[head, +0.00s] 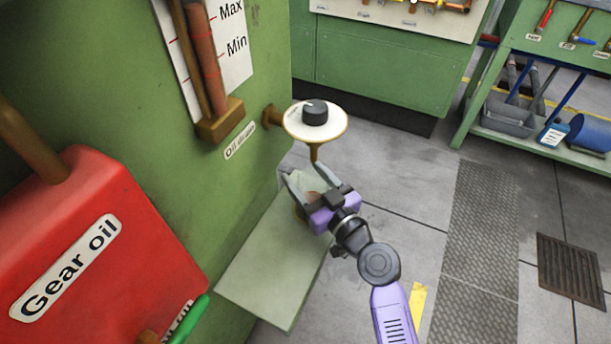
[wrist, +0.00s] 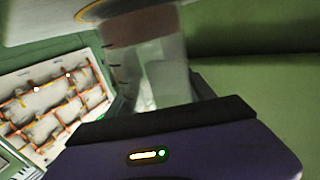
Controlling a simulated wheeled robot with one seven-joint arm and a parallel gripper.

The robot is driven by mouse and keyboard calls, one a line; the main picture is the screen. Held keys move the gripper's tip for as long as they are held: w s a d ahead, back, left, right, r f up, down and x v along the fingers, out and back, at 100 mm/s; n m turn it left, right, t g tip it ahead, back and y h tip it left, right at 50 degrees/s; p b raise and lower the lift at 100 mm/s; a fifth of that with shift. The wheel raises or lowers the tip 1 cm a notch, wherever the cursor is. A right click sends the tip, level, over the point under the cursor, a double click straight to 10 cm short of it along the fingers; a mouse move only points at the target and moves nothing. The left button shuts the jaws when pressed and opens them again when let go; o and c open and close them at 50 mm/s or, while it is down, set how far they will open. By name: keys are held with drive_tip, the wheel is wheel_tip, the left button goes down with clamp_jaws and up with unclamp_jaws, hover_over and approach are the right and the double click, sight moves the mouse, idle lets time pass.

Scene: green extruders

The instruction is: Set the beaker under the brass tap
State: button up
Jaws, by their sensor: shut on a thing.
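The brass tap (head: 314,151) juts from the green machine's side, under a white disc with a black knob (head: 315,112). My gripper (head: 307,182) is just below the tap, shut on the clear beaker (head: 309,180), which the fingers partly hide. In the wrist view the beaker (wrist: 150,75) stands roughly upright between the fingers, with dark marks on its side and a brownish band near its top. The pale disc (wrist: 40,15) overhangs it there. Whether the spout is exactly over the mouth, and whether the beaker's base touches anything, I cannot tell.
A pale green shelf (head: 270,255) sticks out from the machine below my gripper, its near part bare. A red gear oil can (head: 110,235) stands at the left. A sight gauge (head: 205,70) hangs above. Open grey floor (head: 400,190) lies to the right.

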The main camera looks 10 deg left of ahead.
drive_tip(key=shift+f+b, duration=0.2)
drive_tip(key=shift+b, duration=0.1)
drive_tip(key=o, duration=1.5)
drive_tip(key=shift+r, duration=0.1)
drive_tip(key=shift+r+p, duration=0.15)
drive_tip(key=shift+p, duration=0.15)
drive_tip(key=b+v, duration=0.1)
drive_tip(key=v, duration=1.1)
drive_tip(key=shift+s, duration=0.1)
